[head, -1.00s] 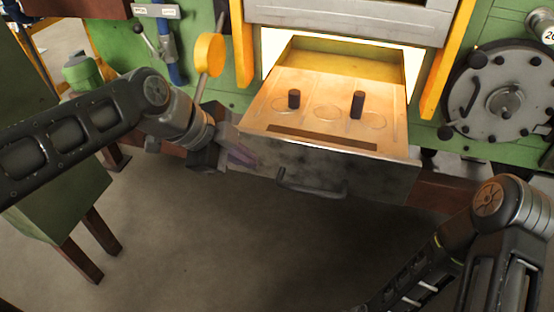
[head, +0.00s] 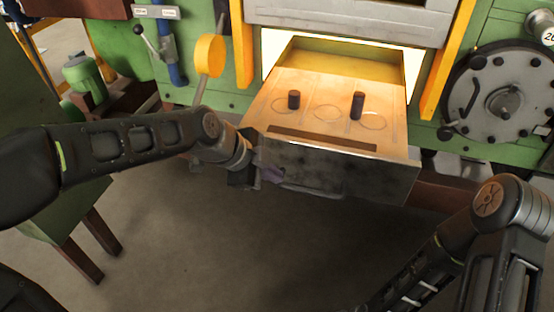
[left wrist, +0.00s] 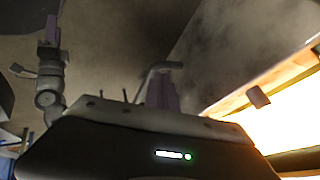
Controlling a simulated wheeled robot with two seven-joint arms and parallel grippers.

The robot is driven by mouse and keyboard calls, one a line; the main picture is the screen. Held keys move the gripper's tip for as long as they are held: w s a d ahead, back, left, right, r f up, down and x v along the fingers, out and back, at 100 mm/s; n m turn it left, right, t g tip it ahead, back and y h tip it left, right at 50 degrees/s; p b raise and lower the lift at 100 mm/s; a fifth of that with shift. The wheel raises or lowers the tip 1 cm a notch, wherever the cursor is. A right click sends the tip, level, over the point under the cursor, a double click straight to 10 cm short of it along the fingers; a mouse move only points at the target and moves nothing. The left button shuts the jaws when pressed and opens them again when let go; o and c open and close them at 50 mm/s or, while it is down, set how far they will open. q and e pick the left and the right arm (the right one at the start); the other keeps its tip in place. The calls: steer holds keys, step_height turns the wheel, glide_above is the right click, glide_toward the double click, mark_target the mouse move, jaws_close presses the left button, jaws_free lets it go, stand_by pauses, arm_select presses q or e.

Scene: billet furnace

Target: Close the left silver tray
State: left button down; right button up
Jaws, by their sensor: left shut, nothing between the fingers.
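The silver tray (head: 350,172) is a drawer pulled out from the furnace, with a dark metal front and a pale, warm-lit top. My left gripper (head: 270,175) is shut and empty, at the left part of the tray's front. Whether it touches the front I cannot tell. The tray's handle is hard to make out in the head view, partly behind the gripper. In the left wrist view the gripper fingers (left wrist: 160,92) are beside a bent bar, likely the handle (left wrist: 164,67).
The green furnace has a bright opening behind the tray and a raised grey door (head: 350,20) above. A yellow paddle lever (head: 210,55) stands left of the opening. A round bolted hatch (head: 503,103) is at the right. Floor in front is clear.

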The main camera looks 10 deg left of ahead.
arm_select(q)
steer(key=w, duration=0.3)
steer(key=shift+w+d+r+p, duration=0.15)
steer(key=shift+w+p, duration=0.05)
steer(key=shift+p, duration=0.1)
steer(key=shift+w, duration=0.2)
arm_select(e)
steer(key=shift+r, duration=0.55)
arm_select(q)
steer(key=shift+w, duration=0.15)
